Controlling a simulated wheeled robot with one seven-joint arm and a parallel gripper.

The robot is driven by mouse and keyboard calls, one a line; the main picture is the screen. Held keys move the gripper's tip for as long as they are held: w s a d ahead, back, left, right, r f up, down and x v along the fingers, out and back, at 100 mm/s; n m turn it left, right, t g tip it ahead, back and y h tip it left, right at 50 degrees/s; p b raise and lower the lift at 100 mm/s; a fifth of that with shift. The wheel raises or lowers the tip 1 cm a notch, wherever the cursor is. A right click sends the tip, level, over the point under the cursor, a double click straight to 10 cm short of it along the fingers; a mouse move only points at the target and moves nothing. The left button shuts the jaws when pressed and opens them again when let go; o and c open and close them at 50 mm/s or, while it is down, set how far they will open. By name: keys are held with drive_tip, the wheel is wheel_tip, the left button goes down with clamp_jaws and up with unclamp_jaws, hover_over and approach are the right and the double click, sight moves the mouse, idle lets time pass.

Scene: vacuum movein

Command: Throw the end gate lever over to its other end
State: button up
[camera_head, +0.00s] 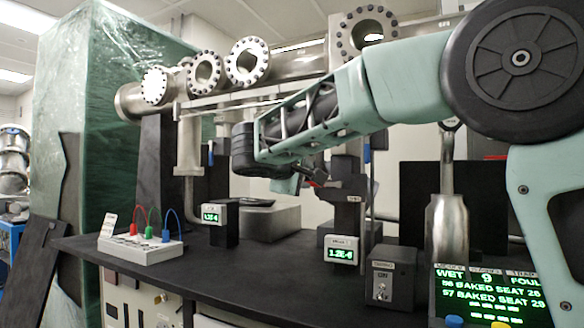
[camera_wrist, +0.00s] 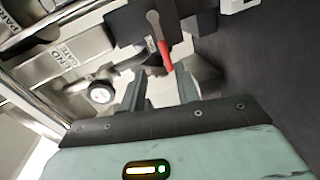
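The end gate lever (camera_wrist: 165,55) has a grey metal arm and a red grip. In the wrist view it hangs from a dark block, red end down, near the label END GATE (camera_wrist: 68,57). My gripper (camera_wrist: 160,90) is open, with its two fingers apart on either side below the red end. Nothing is visibly held between them, and I cannot tell whether a finger touches the lever. In the head view, a small red part, apparently the lever (camera_head: 318,182), shows just right of my gripper (camera_head: 296,180).
A metal pipe (camera_head: 290,72) with flanges runs above the black bench (camera_head: 270,280). A round gauge (camera_wrist: 101,93) shows left of my fingers. A green-lit readout (camera_head: 341,250), a switch box (camera_head: 390,277) and a terminal box with coloured leads (camera_head: 140,248) stand on the bench.

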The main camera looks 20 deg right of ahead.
drive_tip(key=v, duration=0.7)
idle(0.3)
drive_tip(key=s+a+f+n+g+y, duration=0.1)
drive_tip(key=s+a+f+y, duration=0.1)
drive_tip(key=f, duration=0.5)
drive_tip(key=s+a+f+n+g+y, duration=0.1)
drive_tip(key=s+a+f+y, duration=0.15)
drive_tip(key=f, duration=0.45)
drive_tip(key=s+a+f+g+y, duration=0.4)
drive_tip(key=s+f, duration=0.7)
drive_tip(key=s, duration=0.3)
drive_tip(key=s+a+f+g+y, duration=0.4)
drive_tip(key=s+f, duration=0.7)
drive_tip(key=s, duration=0.3)
wheel_tip(320, 180, up, 25)
drive_tip(key=m+p, duration=0.1)
drive_tip(key=p, duration=2.4)
drive_tip(key=shift+d, duration=0.15)
